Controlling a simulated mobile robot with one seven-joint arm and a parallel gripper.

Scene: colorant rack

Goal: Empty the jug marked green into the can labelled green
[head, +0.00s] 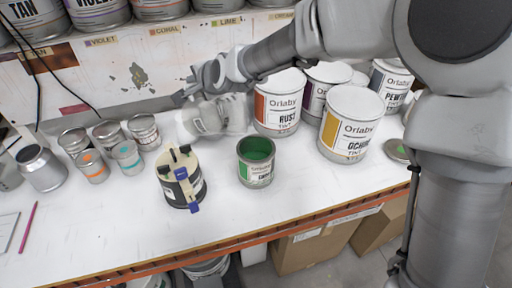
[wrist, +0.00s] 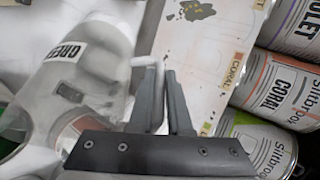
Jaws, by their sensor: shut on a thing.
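The translucent jug (head: 215,118) is held tilted, close to on its side, behind and left of the open green can in the head view. In the wrist view the jug (wrist: 95,70) carries a white label reading GREEN. My gripper (wrist: 168,88) is shut on the jug's pale handle (wrist: 148,62). The open can (head: 256,165) stands upright on the bench with green inside and a green label whose small word is hard to read. The jug is apart from the can's mouth. I cannot tell how much the jug holds.
A black-and-cream container (head: 181,180) stands just left of the can. A Rust tin (head: 279,110) and an Ochre tin (head: 349,125) stand behind right. Several small cans (head: 145,131) sit at left. A lid (head: 397,150) lies at right. The bench front (head: 130,240) is clear.

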